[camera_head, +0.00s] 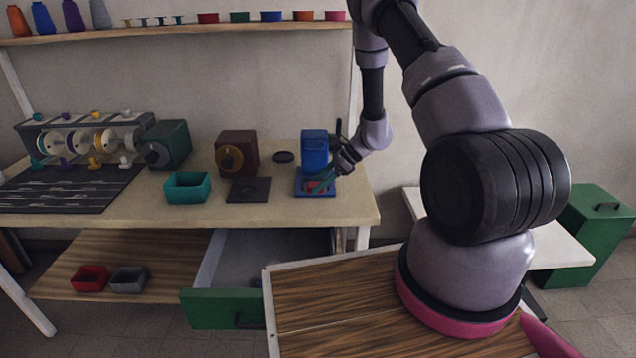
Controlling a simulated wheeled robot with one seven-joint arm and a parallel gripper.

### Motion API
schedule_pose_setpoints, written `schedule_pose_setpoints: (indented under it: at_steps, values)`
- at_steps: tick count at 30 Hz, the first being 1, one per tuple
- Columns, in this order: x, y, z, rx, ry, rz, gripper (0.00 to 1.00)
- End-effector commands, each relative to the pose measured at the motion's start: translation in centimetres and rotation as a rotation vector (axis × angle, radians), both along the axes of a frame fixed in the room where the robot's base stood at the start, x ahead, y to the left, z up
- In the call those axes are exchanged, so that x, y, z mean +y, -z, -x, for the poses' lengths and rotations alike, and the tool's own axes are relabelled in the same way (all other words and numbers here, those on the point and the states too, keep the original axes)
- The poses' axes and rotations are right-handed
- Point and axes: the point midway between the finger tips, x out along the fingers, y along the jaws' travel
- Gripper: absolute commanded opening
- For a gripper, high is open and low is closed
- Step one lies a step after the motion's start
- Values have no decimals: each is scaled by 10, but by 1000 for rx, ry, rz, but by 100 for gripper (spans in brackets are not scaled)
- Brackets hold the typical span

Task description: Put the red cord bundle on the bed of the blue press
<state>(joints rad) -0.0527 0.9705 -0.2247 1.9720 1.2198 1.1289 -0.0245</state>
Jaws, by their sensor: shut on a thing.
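The blue press (314,150) stands at the right end of the long table, with a flat blue bed (315,194) at its foot. My gripper (322,182) reaches in from the right, low over this bed. It is shut on the red cord bundle (313,186), a small red patch at the fingertips. The fingers partly hide the bundle. I cannot tell whether the bundle touches the bed.
Left of the press are a black pad (248,190), a brown machine (237,153), a teal bin (187,187) and a dark green machine (167,145). Below, a green-fronted drawer (222,309) stands open. A shelf (180,31) with spools and small bins hangs above.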

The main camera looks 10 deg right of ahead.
Motion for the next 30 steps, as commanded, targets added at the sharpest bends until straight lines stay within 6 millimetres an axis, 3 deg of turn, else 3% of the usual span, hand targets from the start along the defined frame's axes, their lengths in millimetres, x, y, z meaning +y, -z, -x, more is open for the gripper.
schedule_pose_setpoints:
  at_steps: [12, 30]
  values:
    - [-7, 23, -32, 0, 0, 1, 11]
    - [-8, 32, -41, 1, 2, 0, 11]
